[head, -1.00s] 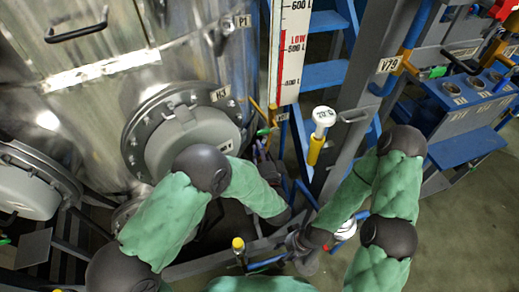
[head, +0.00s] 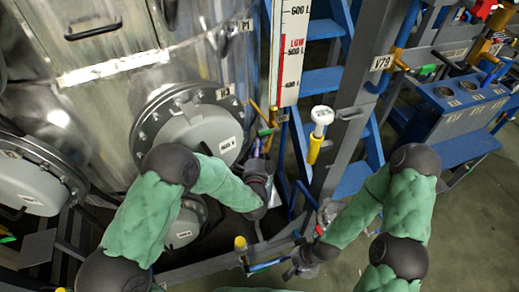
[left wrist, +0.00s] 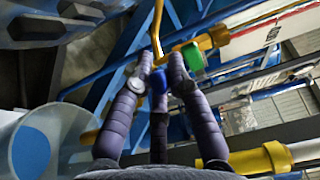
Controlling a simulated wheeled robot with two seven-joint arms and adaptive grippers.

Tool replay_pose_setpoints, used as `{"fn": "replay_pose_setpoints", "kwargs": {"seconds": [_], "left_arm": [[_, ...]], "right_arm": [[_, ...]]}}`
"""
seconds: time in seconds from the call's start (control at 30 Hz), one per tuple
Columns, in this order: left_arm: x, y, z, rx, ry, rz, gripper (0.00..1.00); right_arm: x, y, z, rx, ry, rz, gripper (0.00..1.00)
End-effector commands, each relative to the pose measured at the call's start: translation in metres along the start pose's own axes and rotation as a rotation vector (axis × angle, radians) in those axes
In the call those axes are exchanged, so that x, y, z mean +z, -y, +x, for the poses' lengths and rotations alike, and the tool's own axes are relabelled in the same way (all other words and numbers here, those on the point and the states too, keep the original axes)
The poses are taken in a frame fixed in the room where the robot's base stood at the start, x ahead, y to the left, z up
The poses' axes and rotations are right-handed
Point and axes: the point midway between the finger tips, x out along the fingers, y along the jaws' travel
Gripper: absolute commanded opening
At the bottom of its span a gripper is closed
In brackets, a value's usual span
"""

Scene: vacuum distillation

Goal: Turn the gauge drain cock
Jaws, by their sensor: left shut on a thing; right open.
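The gauge drain cock, a small yellow fitting (left wrist: 208,40) with a thin yellow lever (left wrist: 157,22) and a green part (left wrist: 192,58), shows in the left wrist view. In the head view this small yellow and green fitting (head: 264,131) sits at the foot of the level gauge (head: 290,50). My left gripper (head: 262,150) reaches up to it from below. In the left wrist view its two dark fingers (left wrist: 160,65) are shut around the lower part of the lever, and the exact contact is partly hidden. My right gripper (head: 294,268) is open and empty, low in the frame.
A steel vessel with a round bolted hatch (head: 205,130) stands left of the gauge. A grey post (head: 350,95) and a yellow valve with a white top (head: 318,130) stand to the right. A yellow-capped fitting (head: 240,244) is below. Open floor (head: 465,220) lies at right.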

Motion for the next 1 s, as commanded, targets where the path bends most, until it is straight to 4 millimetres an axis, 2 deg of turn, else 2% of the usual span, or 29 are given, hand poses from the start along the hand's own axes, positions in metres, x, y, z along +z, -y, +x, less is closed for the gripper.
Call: {"fn": "replay_pose_setpoints", "kwargs": {"seconds": [0.27, 0.3, 0.37, 1.0], "left_arm": [[-0.0006, 0.0001, 0.0000, 0.000, -0.003, -0.001, 0.00], [-0.0007, 0.0000, -0.0001, 0.000, -0.003, -0.001, 0.26], [-0.0006, 0.0000, -0.0001, 0.000, -0.003, -0.001, 0.42], [-0.0036, -0.0001, -0.0009, -0.001, 0.033, -0.001, 0.42]], "right_arm": [[0.0003, -0.0001, 0.0000, 0.000, 0.001, 0.000, 0.52], [0.0003, -0.0001, 0.0000, 0.000, 0.001, 0.000, 0.52], [0.0003, -0.0001, 0.0000, 0.000, 0.001, 0.000, 0.52], [0.0002, 0.0000, -0.0002, 0.000, 0.000, 0.000, 0.52]]}}
